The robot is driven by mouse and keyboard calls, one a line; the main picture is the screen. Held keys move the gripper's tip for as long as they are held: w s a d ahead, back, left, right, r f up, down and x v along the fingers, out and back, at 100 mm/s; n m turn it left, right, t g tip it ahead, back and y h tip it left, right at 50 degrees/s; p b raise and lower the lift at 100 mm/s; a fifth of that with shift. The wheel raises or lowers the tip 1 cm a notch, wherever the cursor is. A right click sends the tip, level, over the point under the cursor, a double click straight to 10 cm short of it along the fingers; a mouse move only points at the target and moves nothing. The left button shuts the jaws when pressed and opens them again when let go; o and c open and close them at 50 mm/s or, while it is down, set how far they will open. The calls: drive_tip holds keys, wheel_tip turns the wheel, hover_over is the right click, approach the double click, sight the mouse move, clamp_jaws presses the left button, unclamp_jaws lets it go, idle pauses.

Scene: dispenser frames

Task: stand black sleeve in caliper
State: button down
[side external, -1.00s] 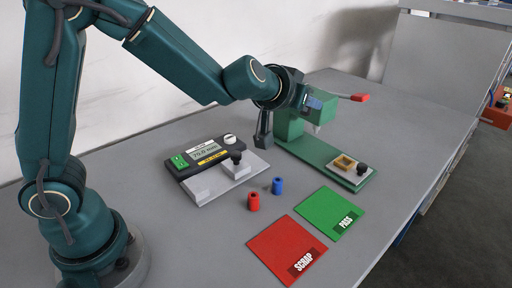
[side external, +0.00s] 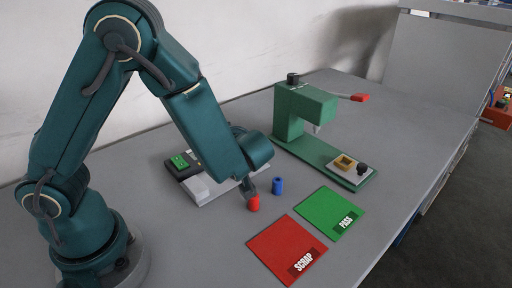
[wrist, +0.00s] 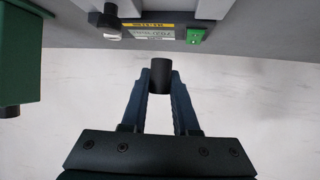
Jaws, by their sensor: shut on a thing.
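The black sleeve (wrist: 160,74) is between the two fingertips of my gripper (wrist: 160,88) in the wrist view. My gripper is shut on it. In the wrist view the caliper's display (wrist: 153,33), green button and pale jaw blocks are at the top, apart from the black sleeve.
A red sleeve (side external: 253,204) and a blue sleeve (side external: 277,186) stand on the table. The red SCRAP mat (side external: 285,250) and green PASS mat (side external: 328,212) lie in front. A green press (side external: 290,115) with a red-tipped lever stands behind right.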

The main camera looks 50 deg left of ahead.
drive_tip(key=shift+d+f, duration=0.15)
drive_tip(key=shift+f, duration=3.75)
drive_tip(key=shift+f, duration=0.1)
drive_tip(key=c, duration=1)
unclamp_jaws()
drive_tip(key=shift+o, duration=0.3)
